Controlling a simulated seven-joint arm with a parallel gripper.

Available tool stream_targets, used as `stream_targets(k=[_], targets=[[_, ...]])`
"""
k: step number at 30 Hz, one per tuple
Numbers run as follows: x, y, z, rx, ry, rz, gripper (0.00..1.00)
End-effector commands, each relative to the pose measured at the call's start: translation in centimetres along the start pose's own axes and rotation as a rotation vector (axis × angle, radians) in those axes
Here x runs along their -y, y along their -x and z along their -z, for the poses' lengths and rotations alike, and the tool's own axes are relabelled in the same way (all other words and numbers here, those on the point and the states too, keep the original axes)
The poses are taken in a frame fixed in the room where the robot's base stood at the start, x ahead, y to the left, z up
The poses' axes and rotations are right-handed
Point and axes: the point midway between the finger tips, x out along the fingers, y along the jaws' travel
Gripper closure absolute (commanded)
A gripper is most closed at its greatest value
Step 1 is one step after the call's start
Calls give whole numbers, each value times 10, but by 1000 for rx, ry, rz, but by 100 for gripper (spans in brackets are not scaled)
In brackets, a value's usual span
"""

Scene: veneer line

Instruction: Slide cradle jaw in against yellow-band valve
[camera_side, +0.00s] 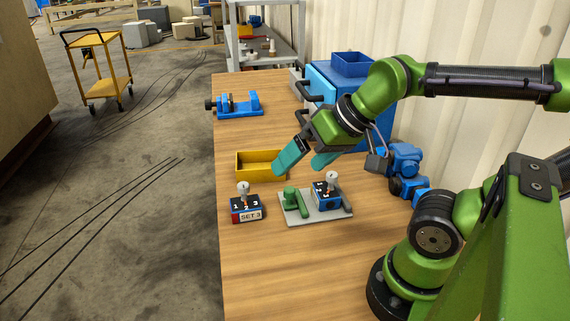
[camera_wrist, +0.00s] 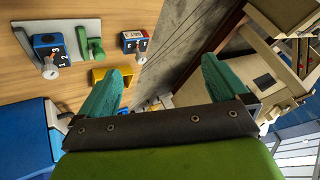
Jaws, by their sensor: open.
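The cradle's grey plate (camera_side: 300,219) lies on the bench. Its green jaw (camera_side: 291,198), with an upright knob, stands left of a dark blue valve block (camera_side: 328,197) with numbers and a white-topped lever. A narrow gap shows between jaw and block. I cannot make out a yellow band on this block. The wrist view also shows the jaw (camera_wrist: 90,47) and block (camera_wrist: 47,42) at upper left. My gripper (camera_side: 302,165), with teal fingers, is open and empty above and behind the cradle, touching neither. It also shows in the wrist view (camera_wrist: 163,72).
A second block (camera_side: 246,209) marked SET 3, with a red band, stands left of the cradle. A yellow tray (camera_side: 260,166) lies behind it. A blue vise (camera_side: 238,104) and blue cabinet (camera_side: 350,100) stand farther back. The bench front is clear.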

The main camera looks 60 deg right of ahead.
Motion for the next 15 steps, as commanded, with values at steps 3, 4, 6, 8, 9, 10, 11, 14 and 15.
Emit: stream_targets(k=[3,4,6,8,9,10,11,14,15], targets=[[0,0,0,0,0,0,0],[0,0,0,0,-1,0,0],[0,0,0,0,-1,0,0],[0,0,0,0,-1,0,0],[0,0,0,0,-1,0,0],[0,0,0,0,-1,0,0],[0,0,0,0,-1,0,5],[0,-5,-2,22,0,-6,20],[-1,-10,-4,44,-1,-14,26]])
